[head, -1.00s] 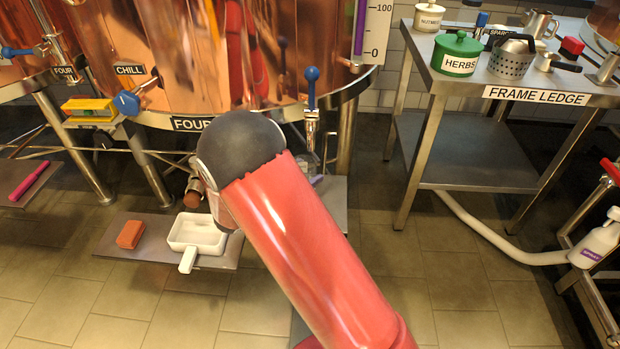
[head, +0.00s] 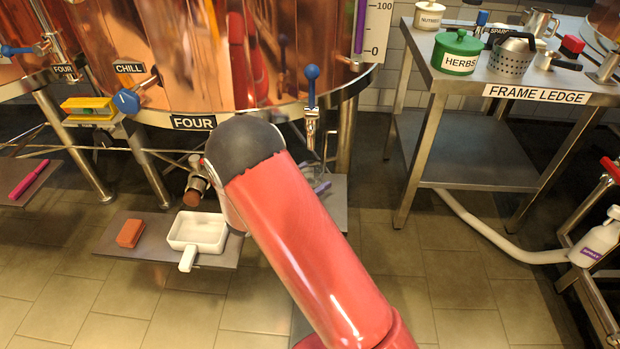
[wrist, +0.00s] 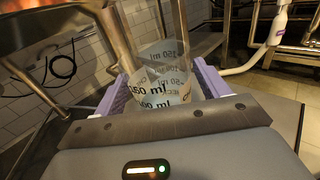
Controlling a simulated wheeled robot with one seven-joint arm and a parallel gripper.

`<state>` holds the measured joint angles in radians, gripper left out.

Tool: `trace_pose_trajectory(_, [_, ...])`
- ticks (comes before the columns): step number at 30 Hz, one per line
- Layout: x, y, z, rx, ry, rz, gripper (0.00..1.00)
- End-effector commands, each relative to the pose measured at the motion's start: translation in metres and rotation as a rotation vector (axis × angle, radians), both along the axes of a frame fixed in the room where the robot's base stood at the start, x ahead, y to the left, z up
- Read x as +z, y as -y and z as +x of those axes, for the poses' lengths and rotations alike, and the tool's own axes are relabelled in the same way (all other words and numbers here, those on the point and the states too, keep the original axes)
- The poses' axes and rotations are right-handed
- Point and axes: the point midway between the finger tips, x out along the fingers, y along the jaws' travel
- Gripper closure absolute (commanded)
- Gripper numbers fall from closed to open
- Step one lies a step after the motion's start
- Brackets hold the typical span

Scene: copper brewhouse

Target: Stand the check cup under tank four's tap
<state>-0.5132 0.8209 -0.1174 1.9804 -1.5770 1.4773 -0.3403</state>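The check cup (wrist: 165,82) is clear with dark ml markings. In the wrist view it stands upright between the two lilac fingers of my gripper (wrist: 165,90). The fingers look spread, with the cup between their tips; contact is hard to judge. In the head view, tank four's tap (head: 311,130), with a blue handle, hangs over the steel plate (head: 337,200). My red arm hides most of the plate, and a lilac finger (head: 321,187) shows below the tap. The cup is hard to make out there, so its exact alignment with the spout is unclear.
A white scoop-like tray (head: 198,232) and an orange block (head: 130,233) lie on the floor plate to the left. Tank legs (head: 347,135) stand close behind the tap. The frame ledge table (head: 480,150) is at right; open floor lies in front.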

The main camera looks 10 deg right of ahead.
Motion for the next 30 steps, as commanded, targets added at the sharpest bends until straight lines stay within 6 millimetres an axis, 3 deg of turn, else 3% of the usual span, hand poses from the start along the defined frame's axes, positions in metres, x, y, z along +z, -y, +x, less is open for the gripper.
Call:
trace_pose_trajectory(13, [0.003, -0.005, -0.002, 0.002, 0.000, 0.000, 0.18])
trace_pose_trajectory(24, [0.002, -0.072, -0.035, 0.005, 0.000, 0.001, 0.18])
trace_pose_trajectory(30, [0.003, -0.098, -0.049, 0.002, 0.000, 0.000, 0.18])
